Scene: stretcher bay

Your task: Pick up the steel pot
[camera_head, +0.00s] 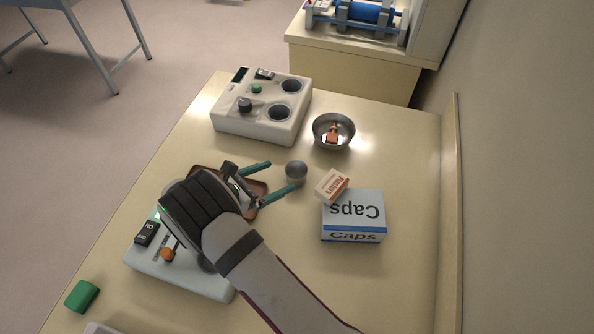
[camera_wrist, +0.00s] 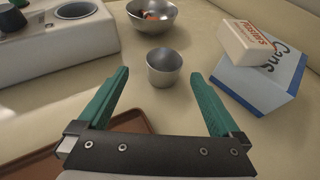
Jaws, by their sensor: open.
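The steel pot (camera_head: 296,172) is a small grey metal cup standing upright on the cream bench top. It also shows in the wrist view (camera_wrist: 164,68), just beyond and between my fingertips. My gripper (camera_head: 281,176) is open, with its two green fingers apart and nothing between them. The fingers point toward the pot, and in the wrist view (camera_wrist: 163,80) the pot appears centred in the gap. I cannot tell for certain whether the tips reach its near side.
A blue-white Caps box (camera_head: 352,217) and a small orange-white box (camera_head: 331,185) sit right of the pot. A steel bowl (camera_head: 334,131) holding small orange-brown items stands behind. A white device (camera_head: 262,106) stands back left. A brown tray (camera_head: 209,175) lies under my gripper.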

